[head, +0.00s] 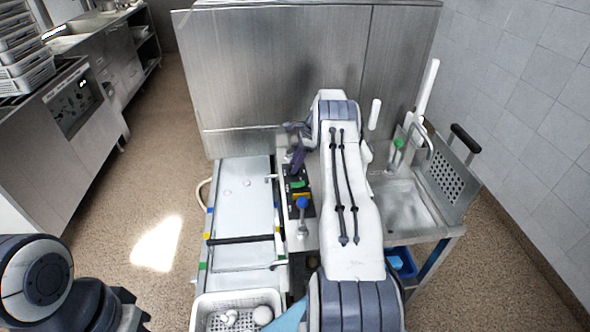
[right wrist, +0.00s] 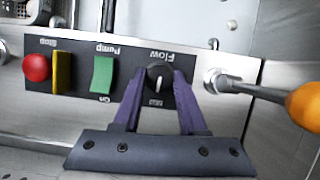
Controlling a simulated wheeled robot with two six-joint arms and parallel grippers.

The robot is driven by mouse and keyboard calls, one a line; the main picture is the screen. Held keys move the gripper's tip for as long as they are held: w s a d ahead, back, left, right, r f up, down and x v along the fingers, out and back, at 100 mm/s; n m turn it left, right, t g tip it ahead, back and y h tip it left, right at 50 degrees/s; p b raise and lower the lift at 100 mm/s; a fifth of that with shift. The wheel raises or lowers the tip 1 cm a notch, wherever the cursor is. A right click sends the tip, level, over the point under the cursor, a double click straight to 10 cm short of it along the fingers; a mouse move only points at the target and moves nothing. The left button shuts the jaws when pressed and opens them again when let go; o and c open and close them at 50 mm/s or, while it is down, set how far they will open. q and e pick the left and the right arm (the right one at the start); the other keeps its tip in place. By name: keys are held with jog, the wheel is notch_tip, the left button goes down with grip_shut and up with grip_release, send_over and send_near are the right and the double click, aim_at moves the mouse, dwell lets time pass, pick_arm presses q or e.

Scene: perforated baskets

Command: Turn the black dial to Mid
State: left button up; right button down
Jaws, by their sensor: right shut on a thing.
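The black dial (right wrist: 158,71) sits on the black control panel under the upside-down word Flow in the right wrist view. Its white pointer line runs roughly up and down in that view. A small label below it is too small to read surely. The purple fingers of my right gripper (right wrist: 160,82) are shut on the dial, one on each side. In the head view my right gripper (head: 295,168) is at the far end of the panel, and the dial is hidden there. Only part of my left arm shows at the lower left; its gripper is out of view.
The panel also carries a green switch (right wrist: 103,75), a yellow guard (right wrist: 62,72) and a red button (right wrist: 36,67). A metal lever with an orange knob (right wrist: 305,105) stands close beside the dial. A perforated basket (head: 235,297) with white items is at the front.

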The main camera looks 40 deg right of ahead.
jog(key=shift+n+b, duration=0.3)
jog(key=shift+n, duration=0.1)
jog(key=shift+c, duration=2.2)
grip_release()
jog(key=shift+r, duration=0.15)
jog(key=v, duration=1)
jog(key=shift+d+b, duration=0.25)
jog(key=shift+b, duration=0.2)
